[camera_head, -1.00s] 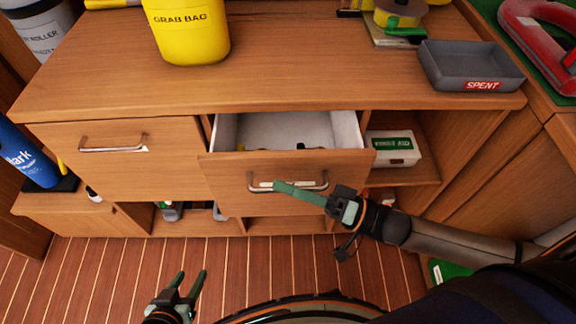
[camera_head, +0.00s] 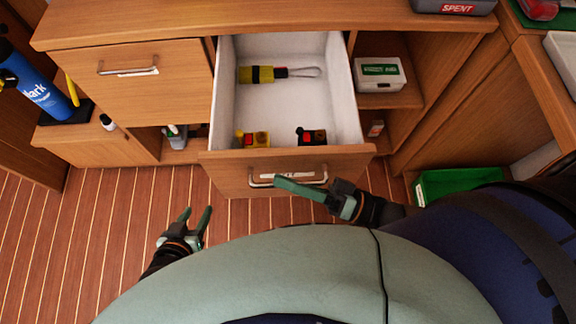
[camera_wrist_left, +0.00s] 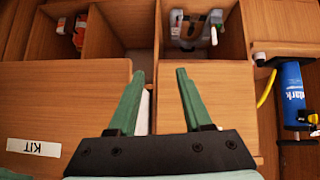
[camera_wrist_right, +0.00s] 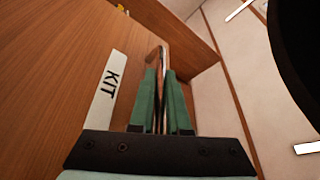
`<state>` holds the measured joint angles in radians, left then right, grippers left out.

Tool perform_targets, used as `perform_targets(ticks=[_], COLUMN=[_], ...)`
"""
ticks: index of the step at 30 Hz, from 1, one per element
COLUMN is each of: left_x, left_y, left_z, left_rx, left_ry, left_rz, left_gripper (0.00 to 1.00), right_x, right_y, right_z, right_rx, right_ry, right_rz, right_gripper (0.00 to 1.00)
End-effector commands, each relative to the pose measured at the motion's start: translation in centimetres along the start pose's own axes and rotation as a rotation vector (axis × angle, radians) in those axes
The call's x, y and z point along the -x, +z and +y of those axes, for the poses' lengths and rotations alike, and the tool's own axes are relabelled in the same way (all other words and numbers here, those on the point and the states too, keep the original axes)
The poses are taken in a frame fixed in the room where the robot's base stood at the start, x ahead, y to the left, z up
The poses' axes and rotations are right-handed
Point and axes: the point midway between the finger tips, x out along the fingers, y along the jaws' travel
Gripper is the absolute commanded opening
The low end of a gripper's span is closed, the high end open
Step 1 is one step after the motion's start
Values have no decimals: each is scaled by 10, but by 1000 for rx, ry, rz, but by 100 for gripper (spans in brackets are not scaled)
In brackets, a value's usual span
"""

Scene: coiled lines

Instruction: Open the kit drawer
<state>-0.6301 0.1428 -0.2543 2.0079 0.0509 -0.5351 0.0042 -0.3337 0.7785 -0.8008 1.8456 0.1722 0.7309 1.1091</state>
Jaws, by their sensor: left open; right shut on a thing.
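The kit drawer (camera_head: 222,183) stands pulled well out of the wooden cabinet in the head view. Its white inside holds a yellow and black item with a looped cord (camera_head: 268,74) and two small items near the front, one yellow (camera_head: 252,139) and one dark red and black (camera_head: 312,136). My right gripper (camera_head: 290,186) is shut on the drawer's metal handle (camera_head: 262,183). The right wrist view shows the KIT label (camera_wrist_right: 107,88) beside the fingers. My left gripper (camera_head: 197,216) is open and empty, low above the floor, left of the drawer front.
A closed drawer (camera_head: 150,100) is at the left. A blue bottle (camera_head: 45,90) stands at far left. A white box with a green label (camera_head: 380,74) sits on a right shelf. A green bin (camera_head: 455,182) is on the floor at right.

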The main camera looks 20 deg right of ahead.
Motion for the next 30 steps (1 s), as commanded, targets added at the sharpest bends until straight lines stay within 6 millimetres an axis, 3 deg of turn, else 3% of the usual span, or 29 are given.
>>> perform_targets(ticks=[16, 17, 24, 30], left_x=[0, 0, 0, 1], left_y=[-8, -7, -6, -3], left_z=[1, 1, 1, 1], left_rx=[-1, -1, -1, 1], left_ry=[1, 1, 1, 1], left_rz=[14, 14, 12, 5], left_gripper=[50, 50, 50, 50], right_x=[1, 1, 1, 1], right_y=[3, 3, 3, 4], right_z=[-3, -3, -3, -3], right_rx=[2, 2, 1, 1], right_ry=[-3, -3, -2, -1], right_rz=[2, 2, 1, 1], right_gripper=[0, 16, 43, 45])
